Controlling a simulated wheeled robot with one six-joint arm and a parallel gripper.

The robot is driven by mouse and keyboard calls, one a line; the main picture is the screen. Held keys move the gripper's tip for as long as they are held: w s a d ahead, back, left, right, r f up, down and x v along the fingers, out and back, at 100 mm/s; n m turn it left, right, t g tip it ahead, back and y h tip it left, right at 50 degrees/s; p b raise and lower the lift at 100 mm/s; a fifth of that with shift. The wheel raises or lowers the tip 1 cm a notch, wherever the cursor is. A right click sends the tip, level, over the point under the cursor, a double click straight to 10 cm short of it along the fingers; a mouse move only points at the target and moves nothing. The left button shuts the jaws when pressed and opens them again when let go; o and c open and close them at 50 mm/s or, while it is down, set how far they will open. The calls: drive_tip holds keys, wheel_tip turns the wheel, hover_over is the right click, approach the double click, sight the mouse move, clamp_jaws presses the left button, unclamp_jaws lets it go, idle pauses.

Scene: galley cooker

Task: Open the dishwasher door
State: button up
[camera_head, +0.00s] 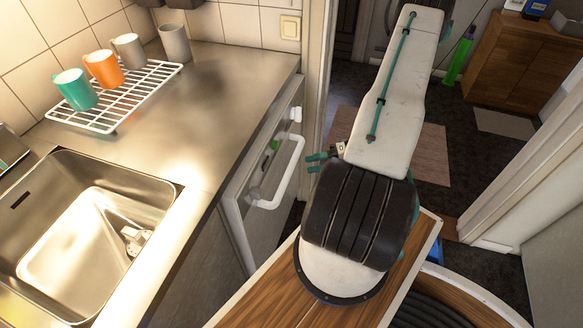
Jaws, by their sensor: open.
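The dishwasher door (247,196) is a pale grey front under the right end of the steel counter. A white bar handle (293,170) stands out from it. The door looks upright and shut, though its steep angle leaves a small gap hard to judge. My gripper (312,163) shows as two teal fingers just right of the handle. The fingers are open, point left towards the handle and appear apart from it. Most of the gripper is hidden behind my arm.
The counter (190,130) holds a white rack (150,85) with several mugs, and a steel sink (90,230) at left. A door frame (318,80) stands behind the dishwasher. A wooden cabinet (525,60) and a pinkish mat (432,150) lie beyond.

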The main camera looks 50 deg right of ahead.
sight(291, 168)
drive_tip(key=shift+m, duration=0.6)
drive_tip(key=x, duration=0.8)
drive_tip(key=shift+d+r, duration=0.1)
